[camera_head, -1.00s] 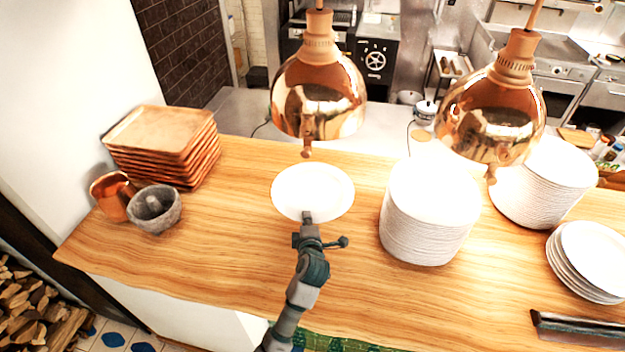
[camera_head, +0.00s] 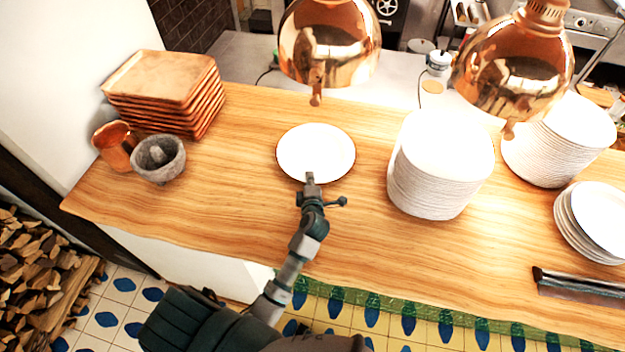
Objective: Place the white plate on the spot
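The white plate (camera_head: 316,150) is a single round plate, lying level at the middle of the wooden counter, just below the left copper lamp in the picture. My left gripper (camera_head: 310,181) is at the plate's near rim, with a fingertip showing over the rim. It appears shut on the rim; the underside finger is hidden. The plate is on the counter or very close above it; I cannot tell which. No marked spot shows on the wood; the plate may cover it. My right gripper is not in view.
Tall white plate stacks (camera_head: 440,165) stand right of the plate, with a smaller stack (camera_head: 590,225) farther right. Copper trays (camera_head: 165,95), a copper jug (camera_head: 116,147) and a stone mortar (camera_head: 158,160) are left. Copper lamps (camera_head: 330,42) hang low. Wood around the plate (camera_head: 235,190) is clear.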

